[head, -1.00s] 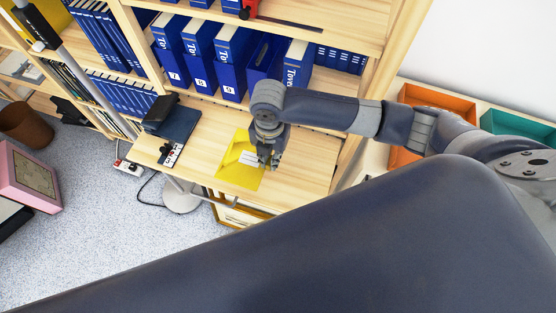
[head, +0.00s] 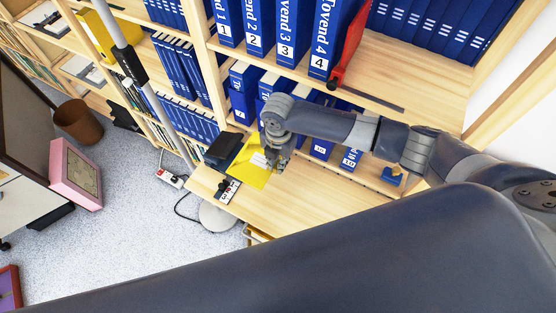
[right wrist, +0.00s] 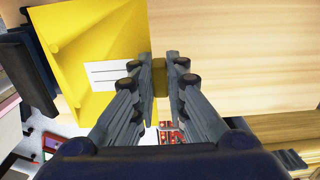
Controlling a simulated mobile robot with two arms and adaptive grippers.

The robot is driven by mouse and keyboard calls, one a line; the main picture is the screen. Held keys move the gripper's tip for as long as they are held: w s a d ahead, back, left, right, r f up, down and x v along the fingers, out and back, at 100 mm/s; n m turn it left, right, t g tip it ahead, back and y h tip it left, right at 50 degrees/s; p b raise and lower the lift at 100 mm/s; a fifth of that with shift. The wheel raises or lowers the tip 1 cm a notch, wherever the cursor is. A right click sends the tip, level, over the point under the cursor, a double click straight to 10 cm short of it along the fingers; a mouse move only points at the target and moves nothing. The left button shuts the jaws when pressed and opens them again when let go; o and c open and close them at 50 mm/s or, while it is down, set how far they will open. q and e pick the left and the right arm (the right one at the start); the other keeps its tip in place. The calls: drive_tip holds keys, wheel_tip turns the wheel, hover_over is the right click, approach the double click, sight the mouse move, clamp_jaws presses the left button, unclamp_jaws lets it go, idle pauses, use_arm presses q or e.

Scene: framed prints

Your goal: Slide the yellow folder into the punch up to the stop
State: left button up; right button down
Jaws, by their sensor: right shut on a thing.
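The yellow folder (head: 249,170) with a white label lies over the wooden desk, at the right of the dark punch (head: 222,149). My right gripper (head: 276,164) is shut on the folder's right edge. The right wrist view shows the folder (right wrist: 95,35) left of the fingers (right wrist: 158,72), with a dull yellow piece between the fingertips. The folder's left edge meets or overlaps the dark punch (right wrist: 24,70); its depth in the slot cannot be made out. My left gripper is not in view.
Blue binders (head: 285,35) stand on the shelf above, others behind the arm. A small black-and-white item (head: 228,190) sits at the desk's front left. A grey pole (head: 125,45) rises left.

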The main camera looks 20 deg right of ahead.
sight(266, 161)
drive_tip(key=shift+r+p, duration=0.1)
drive_tip(key=shift+p, duration=0.3)
wheel_tip(266, 161, down, 2)
drive_tip(key=shift+b, duration=0.75)
wheel_tip(266, 161, down, 3)
drive_tip(key=shift+w+a+f+b, duration=0.1)
drive_tip(key=shift+f+b, duration=0.05)
drive_tip(key=shift+b, duration=0.95)
drive_tip(key=shift+w+a+b, duration=0.3)
drive_tip(key=shift+w+a, duration=0.05)
drive_tip(key=shift+w, duration=0.05)
drive_tip(key=shift+w+a+f+b, duration=0.25)
drive_tip(key=shift+w+a+b, duration=0.25)
drive_tip(key=shift+a, duration=0.05)
drive_tip(key=shift+w+a+f+b, duration=0.25)
drive_tip(key=shift+w+a+b, duration=0.25)
drive_tip(key=shift+w+a+f+b, duration=0.25)
drive_tip(key=shift+w+b, duration=0.05)
drive_tip(key=shift+b, duration=0.05)
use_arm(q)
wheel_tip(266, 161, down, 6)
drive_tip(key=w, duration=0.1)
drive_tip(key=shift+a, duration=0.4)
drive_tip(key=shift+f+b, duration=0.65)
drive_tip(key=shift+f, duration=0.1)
use_arm(e)
drive_tip(key=shift+w+a+f, duration=0.1)
drive_tip(key=shift+w+a, duration=0.65)
